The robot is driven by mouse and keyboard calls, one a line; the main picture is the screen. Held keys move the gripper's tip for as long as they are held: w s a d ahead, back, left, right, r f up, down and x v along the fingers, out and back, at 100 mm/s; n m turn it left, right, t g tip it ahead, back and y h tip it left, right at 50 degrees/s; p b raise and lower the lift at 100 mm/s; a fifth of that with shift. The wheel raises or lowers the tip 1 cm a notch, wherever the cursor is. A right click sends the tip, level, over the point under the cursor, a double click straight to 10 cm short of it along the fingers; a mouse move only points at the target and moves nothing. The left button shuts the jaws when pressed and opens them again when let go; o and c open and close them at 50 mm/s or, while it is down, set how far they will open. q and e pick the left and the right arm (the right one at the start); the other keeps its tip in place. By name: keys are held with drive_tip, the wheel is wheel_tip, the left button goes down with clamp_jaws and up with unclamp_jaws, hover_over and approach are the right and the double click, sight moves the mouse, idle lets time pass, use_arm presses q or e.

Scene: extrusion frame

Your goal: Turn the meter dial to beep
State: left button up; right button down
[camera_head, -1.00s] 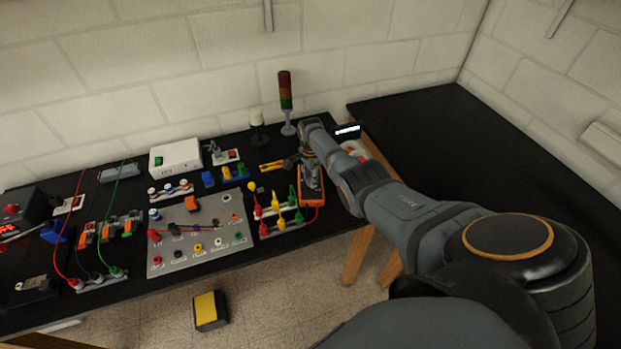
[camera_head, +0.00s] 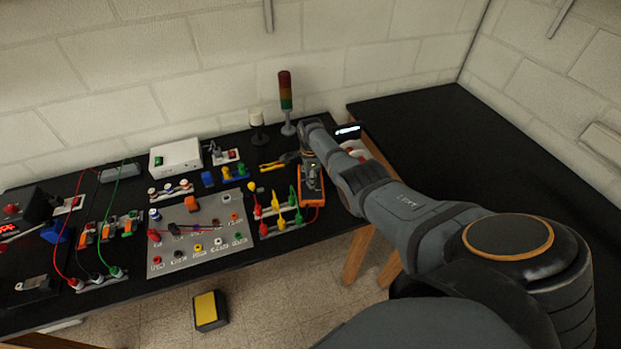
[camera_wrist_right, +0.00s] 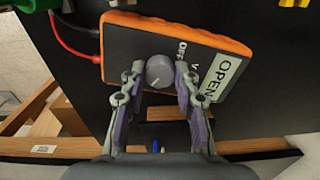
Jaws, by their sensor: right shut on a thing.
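The meter (camera_head: 311,190) is an orange-edged handheld unit with a dark face, lying at the right end of the black bench. In the right wrist view the meter (camera_wrist_right: 130,35) shows a round grey dial (camera_wrist_right: 159,71) and a pale display (camera_wrist_right: 221,76) reading "OPEN". "OFF" and a "V" are legible beside the dial; other markings are hidden or too small. My right gripper (camera_wrist_right: 160,78) is shut on the dial, one finger on each side. In the head view the right gripper (camera_head: 309,162) is over the meter, mostly covered by its own wrist. My left gripper is out of view.
A red and a black lead (camera_wrist_right: 75,42) run from the meter. Left of it are red, yellow and green clips (camera_head: 276,212) and a grey panel with sockets (camera_head: 200,250). A signal tower (camera_head: 286,103) stands behind. Bare black bench (camera_head: 470,140) lies to the right.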

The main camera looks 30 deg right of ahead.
drive_tip(key=c, duration=1)
unclamp_jaws()
wheel_tip(320, 180, up, 12)
drive_tip(key=shift+r, duration=0.1)
